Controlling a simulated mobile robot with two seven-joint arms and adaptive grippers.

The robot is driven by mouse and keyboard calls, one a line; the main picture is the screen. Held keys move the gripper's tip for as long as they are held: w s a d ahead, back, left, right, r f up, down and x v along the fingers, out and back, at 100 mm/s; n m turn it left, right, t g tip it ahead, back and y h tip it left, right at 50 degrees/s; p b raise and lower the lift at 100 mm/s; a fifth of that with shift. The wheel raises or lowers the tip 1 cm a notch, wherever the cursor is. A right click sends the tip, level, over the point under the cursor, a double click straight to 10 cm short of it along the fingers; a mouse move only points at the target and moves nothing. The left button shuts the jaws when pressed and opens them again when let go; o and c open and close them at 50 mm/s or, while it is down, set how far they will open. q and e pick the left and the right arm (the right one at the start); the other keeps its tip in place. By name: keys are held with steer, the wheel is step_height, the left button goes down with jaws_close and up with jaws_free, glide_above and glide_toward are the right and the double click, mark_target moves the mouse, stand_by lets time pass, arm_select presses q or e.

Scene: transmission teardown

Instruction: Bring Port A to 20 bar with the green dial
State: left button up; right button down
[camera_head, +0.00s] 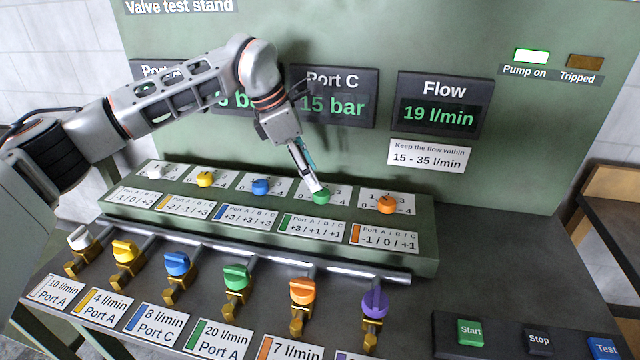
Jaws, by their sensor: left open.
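The green dial (320,196) sits on the sloped panel, fourth from the left, above a label reading Port A / B / C +3 / +1 / +1. My left gripper (314,184) is over the green dial with its fingertips at or just above it; whether they touch cannot be told. Its fingers are seen nearly edge-on. The Port A display (150,70) is mostly hidden behind my left arm, so its reading cannot be seen. The Port C display (333,97) reads 15 bar. My right gripper is not in view.
White, yellow (205,179), blue (260,187) and orange (387,204) dials share the panel. Coloured valves, including a green one (236,278), line the pipe in front. The flow display (439,115) reads 19 l/min. Start (471,332), Stop and Test buttons are front right. The pump lamp is lit.

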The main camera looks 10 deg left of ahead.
mark_target(321, 192)
arm_select(q)
steer(key=shift+x, duration=2.75)
steer(key=c, duration=1.1)
